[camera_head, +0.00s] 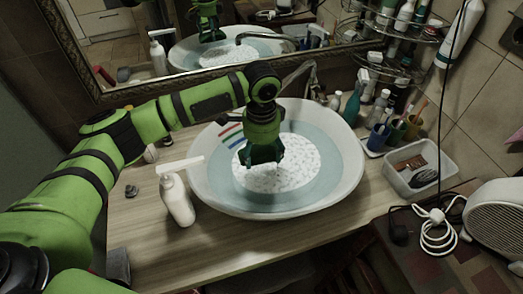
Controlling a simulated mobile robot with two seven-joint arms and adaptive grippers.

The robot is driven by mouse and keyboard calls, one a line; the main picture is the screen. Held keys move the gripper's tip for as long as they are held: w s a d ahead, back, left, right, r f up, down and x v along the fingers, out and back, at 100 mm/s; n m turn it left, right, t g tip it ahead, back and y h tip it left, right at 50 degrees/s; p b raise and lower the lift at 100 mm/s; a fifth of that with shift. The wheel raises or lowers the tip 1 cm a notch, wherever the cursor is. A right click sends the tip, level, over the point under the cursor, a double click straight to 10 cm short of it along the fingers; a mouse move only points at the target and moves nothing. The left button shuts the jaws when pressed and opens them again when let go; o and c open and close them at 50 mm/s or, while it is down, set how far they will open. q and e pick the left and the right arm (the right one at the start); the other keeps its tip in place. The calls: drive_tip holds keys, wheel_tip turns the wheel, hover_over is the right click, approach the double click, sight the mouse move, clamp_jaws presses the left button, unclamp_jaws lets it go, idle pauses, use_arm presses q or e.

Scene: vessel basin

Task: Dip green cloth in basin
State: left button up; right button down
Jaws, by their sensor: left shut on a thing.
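The white oval basin (353,165) stands on the wooden counter and holds pale blue water. A round white speckled patch (285,178) shows in its middle. My left arm reaches in from the left, and my left gripper (263,150) points down over the inside of the basin. It is shut on a dark green thing, which I take for the green cloth (264,157). The cloth is small and dark here, so its outline merges with the fingers. I cannot tell whether it touches the water. My right gripper is not in view.
A white pump bottle (177,199) stands close to the basin's left side. A faucet (312,78) is behind it. Cups (379,136) and a clear tray (413,170) stand at the right. A mirror (190,60) and a wire shelf (395,35) bound the back.

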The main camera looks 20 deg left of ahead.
sight(261, 160)
use_arm(q)
wheel_tip(261, 160, down, 3)
drive_tip(key=b, duration=0.3)
drive_tip(key=shift+f, duration=0.4)
wheel_tip(261, 160, down, 5)
drive_tip(key=shift+r+b, duration=0.1)
drive_tip(key=shift+b, duration=0.4)
drive_tip(key=shift+f, duration=0.9)
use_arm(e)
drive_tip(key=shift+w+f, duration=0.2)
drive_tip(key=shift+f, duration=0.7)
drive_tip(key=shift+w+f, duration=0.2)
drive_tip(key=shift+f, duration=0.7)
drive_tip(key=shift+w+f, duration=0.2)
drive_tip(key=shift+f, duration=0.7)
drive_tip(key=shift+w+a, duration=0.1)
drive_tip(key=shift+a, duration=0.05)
use_arm(q)
drive_tip(key=shift+w+d, duration=0.1)
drive_tip(key=shift+d, duration=0.05)
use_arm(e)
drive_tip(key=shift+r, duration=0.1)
use_arm(q)
drive_tip(key=shift+w+d, duration=0.3)
drive_tip(key=shift+d, duration=0.1)
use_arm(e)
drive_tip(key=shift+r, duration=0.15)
